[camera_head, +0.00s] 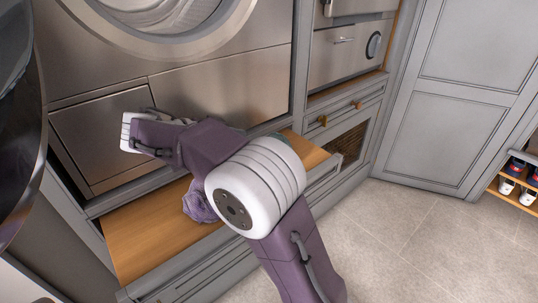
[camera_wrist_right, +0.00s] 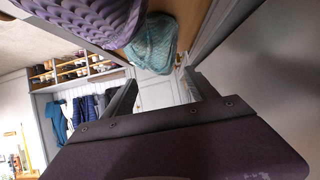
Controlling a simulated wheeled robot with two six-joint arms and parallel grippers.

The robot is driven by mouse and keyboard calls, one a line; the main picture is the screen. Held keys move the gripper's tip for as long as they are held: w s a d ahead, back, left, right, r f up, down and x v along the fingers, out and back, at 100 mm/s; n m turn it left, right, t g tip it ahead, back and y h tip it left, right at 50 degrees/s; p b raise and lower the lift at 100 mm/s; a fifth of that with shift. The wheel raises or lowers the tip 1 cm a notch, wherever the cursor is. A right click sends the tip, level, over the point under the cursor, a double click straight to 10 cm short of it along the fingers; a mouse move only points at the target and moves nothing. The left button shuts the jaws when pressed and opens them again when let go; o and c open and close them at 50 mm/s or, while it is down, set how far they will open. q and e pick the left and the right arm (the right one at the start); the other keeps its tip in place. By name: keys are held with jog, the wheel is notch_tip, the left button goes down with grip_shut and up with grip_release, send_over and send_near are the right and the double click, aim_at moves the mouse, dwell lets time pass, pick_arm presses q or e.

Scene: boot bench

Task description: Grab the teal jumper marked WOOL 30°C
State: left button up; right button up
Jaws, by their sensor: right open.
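A teal knitted garment (camera_wrist_right: 152,45) lies folded on the wooden surface in the right wrist view. Its label is not visible. A purple knitted garment (camera_wrist_right: 88,20) lies to its left there. The purple garment (camera_head: 199,203) also shows in the head view on the pull-out wooden shelf, partly behind my right arm. In that view my arm covers most or all of the teal garment. My right gripper (camera_wrist_right: 160,92) is open and empty, with its two fingers apart below the teal garment in the wrist view. My left gripper is in neither view.
The wooden shelf (camera_head: 150,232) sits below a steel appliance front (camera_head: 220,95) with a round door. A cabinet with brass knobs and a grey door (camera_head: 455,90) stand to the right. Open tiled floor (camera_head: 420,240) lies in front. A shoe rack (camera_head: 515,190) is at far right.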

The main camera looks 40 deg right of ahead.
jog(key=shift+x, duration=0.85)
jog(key=b+x, duration=0.2)
jog(key=x, duration=0.2)
jog(key=shift+f+b, duration=0.3)
jog(key=shift+b, duration=0.05)
jog(key=shift+d+f, duration=0.1)
jog(key=shift+d, duration=0.25)
grip_shut()
